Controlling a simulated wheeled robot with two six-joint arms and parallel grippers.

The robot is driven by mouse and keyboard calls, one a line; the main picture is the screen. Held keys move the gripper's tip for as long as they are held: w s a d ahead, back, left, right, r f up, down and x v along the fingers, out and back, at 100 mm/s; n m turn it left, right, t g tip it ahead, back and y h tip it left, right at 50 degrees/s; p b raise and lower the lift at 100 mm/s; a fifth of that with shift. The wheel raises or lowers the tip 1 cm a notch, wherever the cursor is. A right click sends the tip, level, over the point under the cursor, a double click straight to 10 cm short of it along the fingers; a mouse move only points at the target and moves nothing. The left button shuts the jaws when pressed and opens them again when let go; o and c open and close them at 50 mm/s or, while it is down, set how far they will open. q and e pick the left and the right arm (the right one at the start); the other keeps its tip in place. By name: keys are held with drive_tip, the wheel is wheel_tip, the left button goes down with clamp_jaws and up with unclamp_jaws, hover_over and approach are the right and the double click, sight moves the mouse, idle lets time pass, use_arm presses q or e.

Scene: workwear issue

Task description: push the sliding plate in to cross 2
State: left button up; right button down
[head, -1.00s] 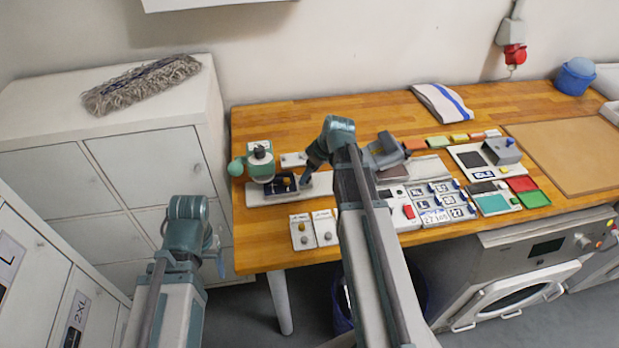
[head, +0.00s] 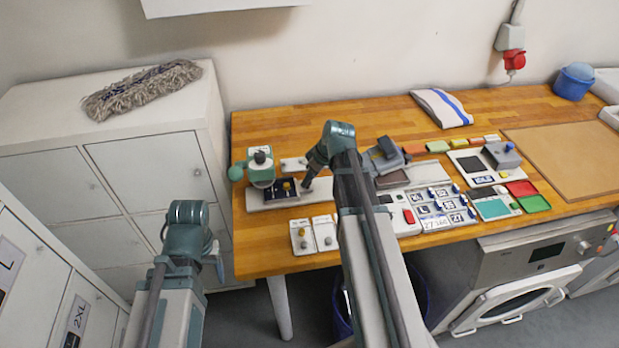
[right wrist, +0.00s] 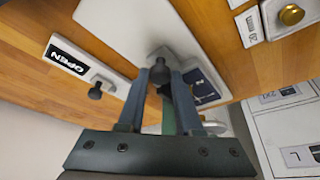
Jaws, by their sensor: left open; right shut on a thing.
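The sliding plate (head: 283,190) is dark blue with a small yellow piece on it and lies on a white base (head: 258,204) beside a green-and-white press (head: 261,168). Part of the plate (right wrist: 204,84), with pale marks, shows right of my fingers in the right wrist view. My right gripper (head: 307,184) is at the plate's right end. In the right wrist view, my right gripper (right wrist: 161,75) is shut on a small grey handle, mostly hidden by the fingers. I cannot make out cross 2. My left gripper (head: 217,262) is open and empty, left of the table.
Two knob cards (head: 313,235) lie at the table's front. Tag trays (head: 434,209) and a grey device (head: 384,156) stand to the right.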

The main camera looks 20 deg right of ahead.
sight(290, 185)
idle(0.8)
drive_tip(key=a, duration=0.2)
drive_tip(key=w+a, duration=0.1)
drive_tip(key=a, duration=0.2)
drive_tip(key=shift+w, duration=0.1)
drive_tip(key=shift+d, duration=0.1)
drive_tip(key=c, duration=1)
unclamp_jaws()
drive_tip(key=o, duration=0.4)
drive_tip(key=p+v, duration=1.2)
drive_tip(key=v, duration=0.1)
drive_tip(key=shift+r+p, duration=0.35)
